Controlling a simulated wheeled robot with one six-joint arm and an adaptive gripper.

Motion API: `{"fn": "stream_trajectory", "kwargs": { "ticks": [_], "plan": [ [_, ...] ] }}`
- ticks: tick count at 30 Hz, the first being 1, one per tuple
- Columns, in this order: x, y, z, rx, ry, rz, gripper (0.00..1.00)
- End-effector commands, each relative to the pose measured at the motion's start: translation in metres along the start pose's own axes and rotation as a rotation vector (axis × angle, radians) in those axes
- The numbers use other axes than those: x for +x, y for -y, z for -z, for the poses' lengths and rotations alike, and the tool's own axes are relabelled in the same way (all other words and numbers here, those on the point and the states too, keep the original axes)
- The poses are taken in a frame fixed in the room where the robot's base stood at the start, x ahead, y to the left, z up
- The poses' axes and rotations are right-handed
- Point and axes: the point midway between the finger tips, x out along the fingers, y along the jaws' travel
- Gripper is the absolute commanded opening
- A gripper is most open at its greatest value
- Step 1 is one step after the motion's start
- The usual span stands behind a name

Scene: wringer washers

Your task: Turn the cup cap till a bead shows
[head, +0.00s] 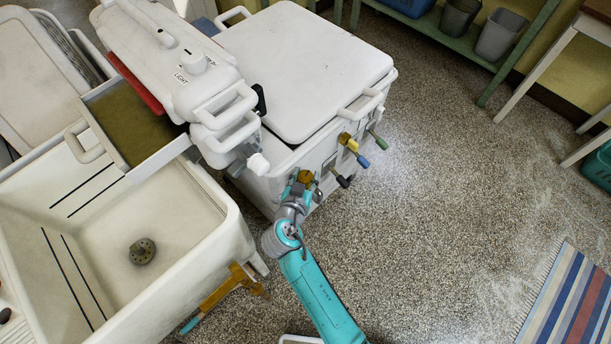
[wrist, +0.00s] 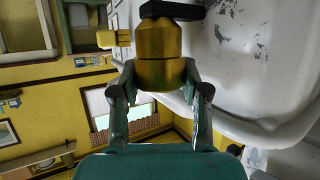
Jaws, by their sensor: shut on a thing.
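The brass cup cap (wrist: 158,74) sits between the two fingers of my gripper (wrist: 160,82) in the wrist view, a finger touching each side. A second brass part (wrist: 160,40) continues from it, with a dark bar (wrist: 170,10) beyond. In the head view my gripper (head: 301,187) is at the lower front of the white washer (head: 305,70), with a bit of brass (head: 305,176) showing at its tip. Most of the cap is hidden there by the gripper. No bead can be made out in either view.
Brass, blue and green-ended handles (head: 362,160) stick out from the washer close right of my gripper. The wringer (head: 190,70) hangs above left. A white tub (head: 215,225) stands left, with a brass tap (head: 225,288).

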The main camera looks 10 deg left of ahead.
Motion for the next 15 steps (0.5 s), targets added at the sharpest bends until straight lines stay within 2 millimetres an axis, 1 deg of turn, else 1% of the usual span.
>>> {"fn": "stream_trajectory", "kwargs": {
  "ticks": [1, 6, 15],
  "plan": [
    [-0.0003, 0.0024, -0.0011, 0.009, 0.002, -0.026, 0.11],
    [0.0001, 0.0016, -0.0015, 0.047, 0.003, -0.115, 0.11],
    [0.0004, 0.0005, -0.0021, 0.079, 0.005, -0.193, 0.11]
  ]
}}
